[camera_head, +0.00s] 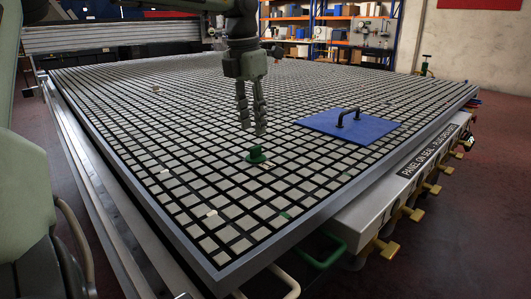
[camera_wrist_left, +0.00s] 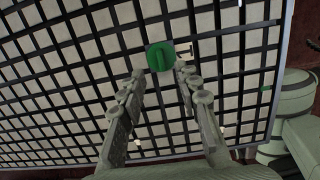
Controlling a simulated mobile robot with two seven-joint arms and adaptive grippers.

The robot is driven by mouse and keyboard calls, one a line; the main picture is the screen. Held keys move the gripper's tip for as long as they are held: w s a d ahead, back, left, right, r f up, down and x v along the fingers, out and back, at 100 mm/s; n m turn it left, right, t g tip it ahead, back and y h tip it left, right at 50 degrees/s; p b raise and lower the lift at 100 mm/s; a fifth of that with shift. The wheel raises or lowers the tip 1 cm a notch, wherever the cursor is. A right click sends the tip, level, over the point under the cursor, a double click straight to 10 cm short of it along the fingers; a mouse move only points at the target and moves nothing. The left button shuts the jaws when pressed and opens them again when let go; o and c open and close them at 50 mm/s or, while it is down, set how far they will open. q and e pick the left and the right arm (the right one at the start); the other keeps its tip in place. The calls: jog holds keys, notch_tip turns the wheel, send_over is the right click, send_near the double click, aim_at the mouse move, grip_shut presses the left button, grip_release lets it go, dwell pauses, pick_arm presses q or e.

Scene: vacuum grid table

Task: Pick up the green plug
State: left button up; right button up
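The green plug (camera_head: 256,154) sits on the grid table (camera_head: 160,130), in the nearer half of its top. It has a wide round base and a raised middle. My left gripper (camera_head: 251,131) points down above it, apart from it, with its two fingers spread and nothing between them. In the left wrist view the plug (camera_wrist_left: 160,56) shows just beyond the fingertips of the open left gripper (camera_wrist_left: 160,80), near the middle. My right gripper shows in neither view.
Small pale pieces (camera_head: 212,213) are scattered on the grid. Yellow valve handles (camera_head: 385,249) stick out along the table's right side. Shelves (camera_head: 320,25) stand behind.

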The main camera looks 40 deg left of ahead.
aim_at(255, 147)
pick_arm(q)
jog(key=f, duration=0.6)
jog(key=shift+w+d+f, duration=0.1)
jog(key=shift+w+f, duration=0.15)
grip_shut()
